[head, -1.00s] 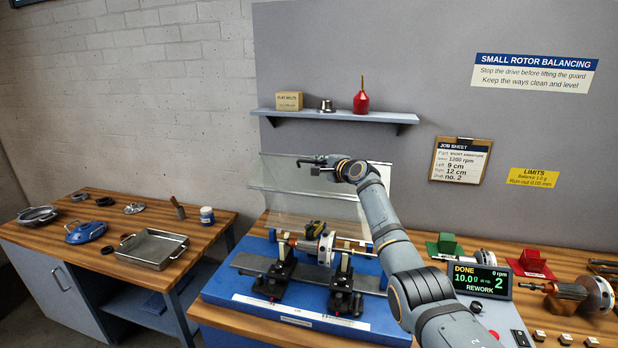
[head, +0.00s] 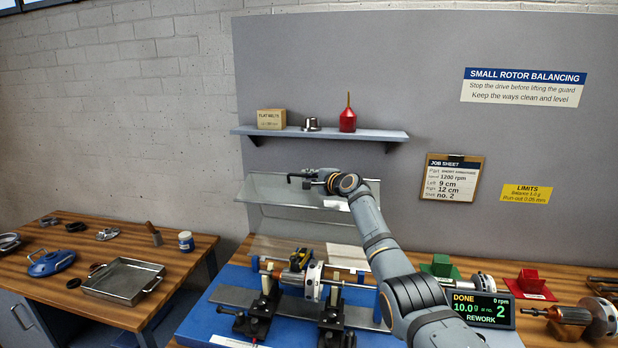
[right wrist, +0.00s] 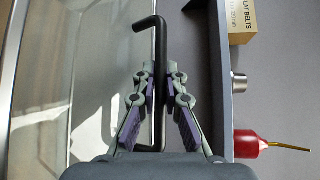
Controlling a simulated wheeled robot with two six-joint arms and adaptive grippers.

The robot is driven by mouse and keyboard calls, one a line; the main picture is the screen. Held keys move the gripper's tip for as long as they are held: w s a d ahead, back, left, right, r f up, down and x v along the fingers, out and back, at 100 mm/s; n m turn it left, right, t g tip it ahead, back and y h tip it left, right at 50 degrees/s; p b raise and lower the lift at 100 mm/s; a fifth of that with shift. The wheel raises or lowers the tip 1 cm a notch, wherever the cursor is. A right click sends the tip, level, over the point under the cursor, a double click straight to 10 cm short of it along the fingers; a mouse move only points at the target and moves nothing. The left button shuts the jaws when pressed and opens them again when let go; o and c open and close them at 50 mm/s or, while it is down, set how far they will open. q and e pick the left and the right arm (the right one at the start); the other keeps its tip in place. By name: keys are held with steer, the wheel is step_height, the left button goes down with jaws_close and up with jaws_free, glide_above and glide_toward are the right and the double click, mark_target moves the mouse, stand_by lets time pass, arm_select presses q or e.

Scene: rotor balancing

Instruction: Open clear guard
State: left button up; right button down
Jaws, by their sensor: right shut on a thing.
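The clear guard (head: 270,192) stands raised behind the balancing machine, its panels tilted up in front of the grey back board. In the right wrist view the clear guard (right wrist: 92,85) fills the left side. My right gripper (head: 310,181) is at the guard's upper edge, shut on its black bar handle (head: 293,178). The handle (right wrist: 146,24) runs between the fingers of the right gripper (right wrist: 160,80) in the right wrist view. The rotor (head: 311,281) lies uncovered on its black supports below the guard. My left gripper is out of view.
A wall shelf (head: 365,134) with a box, a metal cup and a red bottle (head: 348,119) is just above my right gripper. A side bench with a metal tray (head: 123,279) stands at the left.

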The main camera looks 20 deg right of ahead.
steer(key=c, duration=1.4)
jaws_free()
steer(key=shift+s+d, duration=0.1)
steer(key=shift+s, duration=0.25)
steer(key=v, duration=1)
steer(key=shift+f, duration=0.1)
steer(key=shift+s, duration=0.6)
